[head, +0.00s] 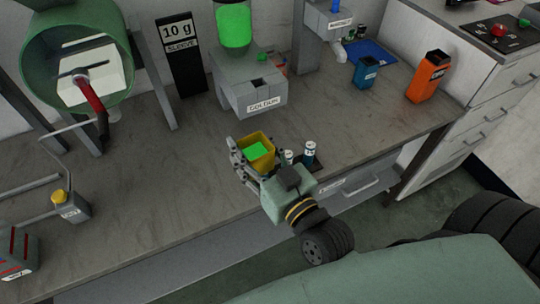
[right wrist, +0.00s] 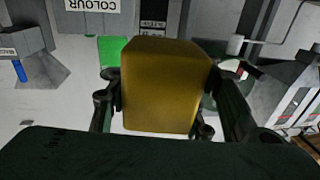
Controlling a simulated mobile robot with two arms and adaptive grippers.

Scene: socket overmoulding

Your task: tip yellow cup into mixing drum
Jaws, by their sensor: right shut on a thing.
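The yellow cup (head: 259,152) holds bright green material and is upright above the bench front. My right gripper (head: 254,160) is shut on it. In the right wrist view the yellow cup (right wrist: 163,84) fills the middle, between the two fingers of my right gripper (right wrist: 160,105). The mixing drum (head: 75,60) is a green drum at the upper left, with its pale inside facing the front and a red-handled crank before it. The cup is well to the right of the drum, apart from it. My left gripper is not in view.
The grey colour dispenser (head: 248,92) with a green tank stands behind the cup. A blue cup (head: 366,72) and an orange container (head: 428,77) are farther right. The bench between drum and cup is mostly clear.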

